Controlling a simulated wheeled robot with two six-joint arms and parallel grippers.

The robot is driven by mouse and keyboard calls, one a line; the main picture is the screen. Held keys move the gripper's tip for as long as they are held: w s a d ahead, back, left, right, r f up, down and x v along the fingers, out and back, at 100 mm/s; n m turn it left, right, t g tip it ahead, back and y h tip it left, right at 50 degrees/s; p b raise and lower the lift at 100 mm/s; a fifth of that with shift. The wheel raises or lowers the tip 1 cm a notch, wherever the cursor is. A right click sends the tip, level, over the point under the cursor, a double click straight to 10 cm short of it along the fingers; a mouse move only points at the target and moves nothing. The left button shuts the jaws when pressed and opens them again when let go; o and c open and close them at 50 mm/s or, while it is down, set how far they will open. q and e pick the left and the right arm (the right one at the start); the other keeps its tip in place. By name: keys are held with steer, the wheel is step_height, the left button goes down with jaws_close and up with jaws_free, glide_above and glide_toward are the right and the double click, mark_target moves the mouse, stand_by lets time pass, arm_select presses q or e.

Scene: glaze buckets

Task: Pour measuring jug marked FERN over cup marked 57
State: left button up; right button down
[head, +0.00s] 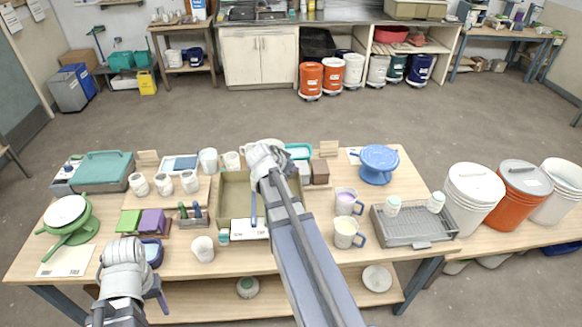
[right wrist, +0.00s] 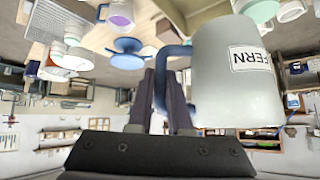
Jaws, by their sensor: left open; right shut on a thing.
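The measuring jug marked FERN (right wrist: 235,85) fills the right of the right wrist view. Two mugs with blue handles, one with purple contents (head: 345,200) and one with cream contents (head: 345,233), stand right of my right arm. I cannot read a 57 on any cup. My left gripper (head: 126,252) is open at the table's front left.
An olive tray (head: 223,195) lies under my right arm. A blue banding wheel (head: 378,160) and a grey drying rack (head: 415,225) stand to the right. Several white cups, a green stand (head: 80,232) and coloured blocks (head: 152,221) crowd the left. Buckets (head: 472,195) stand far right.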

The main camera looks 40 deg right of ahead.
steer(key=shift+r+p, duration=0.55)
steer(key=shift+p, duration=0.3)
steer(key=shift+s+d+r+n+g+p, duration=0.1)
steer(key=shift+r+n+g+p, duration=0.3)
steer(key=shift+r+g+p, duration=0.2)
steer(key=shift+s+f+h, duration=0.1)
steer(key=shift+h, duration=0.3)
steer(key=shift+n+g, duration=0.3)
steer(key=shift+g, duration=0.3)
step_height(320, 180, down, 5)
steer(key=b, duration=0.5)
steer(key=shift+f+b, duration=0.1)
steer(key=shift+b, duration=0.2)
steer(key=shift+r+n+g+h+p, duration=0.6)
steer(key=shift+r+g, duration=0.3)
steer(key=shift+r, duration=0.3)
steer(key=shift+w+r+n+g, duration=0.45)
steer(key=shift+r+g, duration=0.15)
steer(key=shift+r, duration=0.15)
steer(key=shift+s+f, duration=0.1)
steer(key=shift+f, duration=0.05)
step_height(320, 180, down, 2)
steer(key=shift+f+h+b, duration=0.15)
steer(key=shift+h+b, duration=0.15)
steer(key=shift+b, duration=0.9)
steer(key=shift+a+r, duration=0.2)
steer(key=shift+r, duration=0.1)
steer(key=shift+w+r+n+g+p, duration=0.25)
steer(key=shift+w+r+g+p, duration=0.1)
steer(key=shift+r+g, duration=0.25)
